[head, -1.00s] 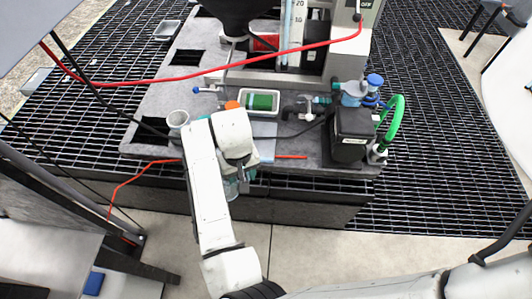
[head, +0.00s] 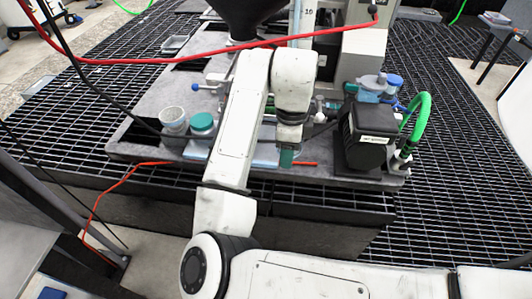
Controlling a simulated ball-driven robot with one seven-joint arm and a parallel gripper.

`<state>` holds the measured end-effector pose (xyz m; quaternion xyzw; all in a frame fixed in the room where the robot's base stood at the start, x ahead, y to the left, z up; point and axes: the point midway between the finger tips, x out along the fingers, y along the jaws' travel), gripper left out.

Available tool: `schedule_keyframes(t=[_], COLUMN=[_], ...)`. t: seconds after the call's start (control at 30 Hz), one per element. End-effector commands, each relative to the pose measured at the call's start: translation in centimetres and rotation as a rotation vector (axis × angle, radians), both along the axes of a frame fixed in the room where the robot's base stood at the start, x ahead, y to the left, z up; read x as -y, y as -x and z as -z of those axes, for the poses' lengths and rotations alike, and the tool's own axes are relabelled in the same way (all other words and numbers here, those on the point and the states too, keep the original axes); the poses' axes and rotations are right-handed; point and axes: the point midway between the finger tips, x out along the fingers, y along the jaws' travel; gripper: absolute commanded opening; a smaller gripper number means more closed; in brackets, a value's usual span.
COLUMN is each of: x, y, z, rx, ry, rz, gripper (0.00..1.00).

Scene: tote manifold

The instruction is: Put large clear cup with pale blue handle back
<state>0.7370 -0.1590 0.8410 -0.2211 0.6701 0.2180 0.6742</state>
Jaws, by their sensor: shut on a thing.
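A whitish open cup (head: 173,119) stands upright on the platform to the left, beside a jar with a teal lid (head: 202,124).
A black box (head: 368,138) with a green hose (head: 424,113) stands close right of my gripper. Pale blue-capped vessels (head: 369,84) stand behind it. A red cable (head: 150,62) crosses high over the platform (head: 150,97). A pale blue strip (head: 264,160) lies along the front edge.

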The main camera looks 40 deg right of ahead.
Motion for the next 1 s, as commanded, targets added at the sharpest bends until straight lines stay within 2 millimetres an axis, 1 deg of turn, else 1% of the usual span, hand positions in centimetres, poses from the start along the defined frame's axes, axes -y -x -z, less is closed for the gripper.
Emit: schedule_keyframes(t=[0.03,0.27,0.37,0.53,0.6,0.7,0.93,1.0], x=[0.4,2.0,2.5,3.3,3.6,3.9,4.1,4.1], y=[-0.7,-5.5,-7.5,-10.0,-10.8,-11.5,-12.3,-12.4], z=[0.7,3.2,3.6,6.7,7.7,8.6,9.6,10.5], rx=[-0.003,-0.005,-0.003,-0.004,-0.003,-0.002,-0.001,-0.003], ry=[0.001,0.001,-0.002,-0.002,-0.002,-0.001,0.000,-0.001], rz=[0.001,-0.002,-0.004,-0.003,-0.005,-0.003,-0.003,-0.003], gripper=[0.01,0.01,0.01,0.01,0.01,0.01,0.01,0.01])
